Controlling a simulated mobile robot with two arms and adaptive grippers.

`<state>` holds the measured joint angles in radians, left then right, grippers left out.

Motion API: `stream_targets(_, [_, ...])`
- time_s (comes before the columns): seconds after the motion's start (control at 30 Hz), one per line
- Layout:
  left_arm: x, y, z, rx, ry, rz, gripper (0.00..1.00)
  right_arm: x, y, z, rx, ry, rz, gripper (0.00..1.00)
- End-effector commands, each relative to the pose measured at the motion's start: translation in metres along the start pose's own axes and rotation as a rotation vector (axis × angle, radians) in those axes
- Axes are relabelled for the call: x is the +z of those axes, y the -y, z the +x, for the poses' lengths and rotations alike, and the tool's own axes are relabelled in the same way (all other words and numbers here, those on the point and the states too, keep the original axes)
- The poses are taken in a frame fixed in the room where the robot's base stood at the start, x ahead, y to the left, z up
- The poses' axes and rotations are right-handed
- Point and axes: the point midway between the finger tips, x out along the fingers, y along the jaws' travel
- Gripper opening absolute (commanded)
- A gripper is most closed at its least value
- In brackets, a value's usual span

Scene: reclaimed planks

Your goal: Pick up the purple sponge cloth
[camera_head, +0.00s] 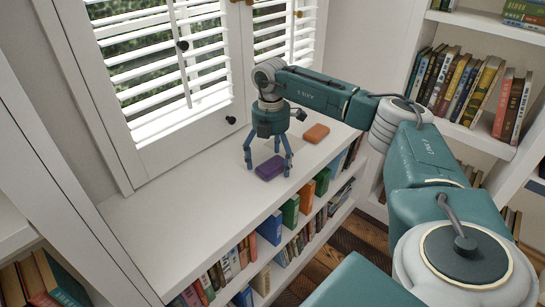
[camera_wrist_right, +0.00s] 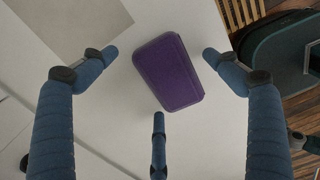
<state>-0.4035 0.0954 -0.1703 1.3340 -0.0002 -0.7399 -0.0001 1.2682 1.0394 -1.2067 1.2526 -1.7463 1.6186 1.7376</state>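The purple sponge cloth (camera_head: 270,168) lies on the white top of the low bookcase (camera_head: 180,225), below the shuttered window. It is a rounded purple block in the right wrist view (camera_wrist_right: 168,72), lying between my spread fingers. My right gripper (camera_head: 268,165) points down over it with its blue fingers open. In the right wrist view my right gripper (camera_wrist_right: 160,75) has two fingers on either side of the cloth and one below it, with gaps all round. My left gripper is not in the head view.
An orange block (camera_head: 316,133) lies on the same top, behind and right of the purple cloth. The window shutters (camera_head: 165,60) stand close along the back. Books fill the shelves below and the tall bookcase (camera_head: 455,85) at right. The top's left part is bare.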

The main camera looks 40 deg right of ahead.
Motion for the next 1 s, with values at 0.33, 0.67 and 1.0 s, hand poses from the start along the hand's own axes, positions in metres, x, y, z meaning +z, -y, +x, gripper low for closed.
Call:
stream_targets(0.33, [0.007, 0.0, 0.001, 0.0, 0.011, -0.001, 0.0, 0.0, 0.0, 0.0, 0.0, 0.0, 0.0, 0.48])
stream_targets(0.67, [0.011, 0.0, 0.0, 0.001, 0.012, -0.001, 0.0, 0.0, -0.001, -0.014, 0.003, 0.0, 0.0, 0.48])
stream_targets(1.0, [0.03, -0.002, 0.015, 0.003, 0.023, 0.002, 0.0, 0.0, -0.001, -0.08, 0.003, 0.0, 0.0, 0.48])
